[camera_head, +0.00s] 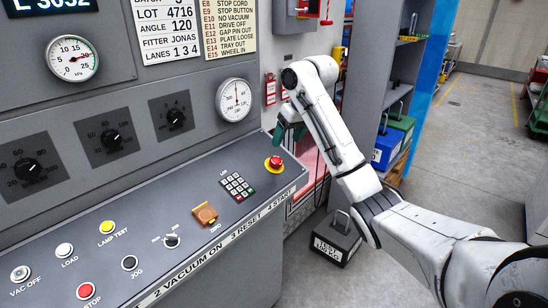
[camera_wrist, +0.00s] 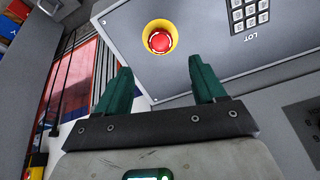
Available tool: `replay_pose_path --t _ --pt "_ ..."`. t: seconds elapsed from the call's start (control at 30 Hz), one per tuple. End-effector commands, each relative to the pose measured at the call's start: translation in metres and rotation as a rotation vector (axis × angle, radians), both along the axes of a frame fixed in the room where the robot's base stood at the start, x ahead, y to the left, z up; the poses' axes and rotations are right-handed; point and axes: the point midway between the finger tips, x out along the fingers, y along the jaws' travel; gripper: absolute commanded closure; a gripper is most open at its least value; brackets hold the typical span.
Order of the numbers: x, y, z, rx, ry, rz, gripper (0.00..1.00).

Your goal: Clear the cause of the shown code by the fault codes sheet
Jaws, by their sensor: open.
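The fault codes sheet (camera_head: 229,28) is on the machine's upper face, its top cut off; lines such as STOP BUTTON, NO VACUUM and TRAY OUT show. A dark display (camera_head: 48,5) at the top left is partly cut off, and I cannot tell its full code. A red mushroom button on a yellow collar (camera_head: 275,164) is at the console's right end; it also shows in the wrist view (camera_wrist: 159,39). My gripper (camera_head: 279,136) is open and empty, with green fingers. In the wrist view its fingertips (camera_wrist: 163,80) point towards the console edge, below the red button.
The console holds a keypad (camera_head: 237,186), an orange ZERO switch (camera_head: 205,213), a selector (camera_head: 171,241) and several push buttons. A red cord handle (camera_head: 327,20) hangs at the top. A dark test weight (camera_head: 336,240) stands on the floor. Shelves (camera_head: 395,100) stand behind my arm.

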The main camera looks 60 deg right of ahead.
Motion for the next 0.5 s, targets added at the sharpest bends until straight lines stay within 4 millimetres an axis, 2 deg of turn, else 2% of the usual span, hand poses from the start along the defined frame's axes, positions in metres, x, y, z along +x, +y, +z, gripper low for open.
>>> replay_pose_path --t 0.3,0.5 --pt "0.021 -0.004 -0.053 0.002 0.004 0.0 0.31" --pt "0.032 -0.007 -0.078 0.0 0.001 0.0 0.31"
